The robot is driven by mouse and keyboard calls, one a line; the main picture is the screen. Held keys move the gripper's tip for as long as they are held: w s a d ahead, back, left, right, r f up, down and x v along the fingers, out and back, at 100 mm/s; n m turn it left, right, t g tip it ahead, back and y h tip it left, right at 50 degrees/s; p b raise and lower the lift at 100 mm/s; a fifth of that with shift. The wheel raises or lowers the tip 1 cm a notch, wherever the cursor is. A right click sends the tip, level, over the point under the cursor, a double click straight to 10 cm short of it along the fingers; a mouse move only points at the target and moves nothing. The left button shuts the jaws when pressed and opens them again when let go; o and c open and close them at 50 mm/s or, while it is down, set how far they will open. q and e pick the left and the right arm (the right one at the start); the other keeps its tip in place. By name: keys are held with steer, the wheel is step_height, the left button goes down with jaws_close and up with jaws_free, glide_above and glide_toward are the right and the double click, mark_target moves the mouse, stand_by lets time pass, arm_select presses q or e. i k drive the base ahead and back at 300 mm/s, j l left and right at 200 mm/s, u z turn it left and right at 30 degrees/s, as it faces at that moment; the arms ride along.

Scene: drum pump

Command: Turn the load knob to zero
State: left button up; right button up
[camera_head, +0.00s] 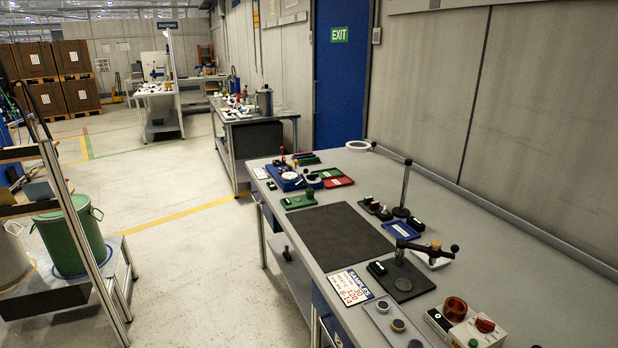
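A control box (477,332) stands on the grey workbench (560,285) at the lower right, partly cut off by the bottom edge. A dark orange-brown round knob (455,309) sits on a dark plate at its back left, with a small label marked 0 beside it. A red knob (485,325) sits on the white top, with a small green button (473,343) in front. I cannot tell which knob is the load knob, and their pointer settings are too small to read. Neither of my grippers is in view.
A green drum (72,238) stands at left.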

mark_target(312, 176)
steer(key=u, duration=0.3)
steer(key=i+j+u, duration=0.15)
steer(key=i+u, duration=0.6)
steer(key=i, duration=1.85)
steer(key=i+j+z, duration=0.1)
steer(key=i, duration=0.85)
steer(key=i+j, duration=0.1)
steer(key=i, duration=0.85)
steer(key=i+j+z, duration=0.1)
steer(key=i, duration=0.8)
steer(key=z, duration=0.45)
steer(key=i+z, duration=0.1)
steer(key=z, duration=0.75)
steer(key=j+z, duration=0.1)
steer(key=z, duration=0.35)
steer(key=j+z, duration=0.1)
steer(key=z, duration=0.75)
steer(key=i+j, duration=0.05)
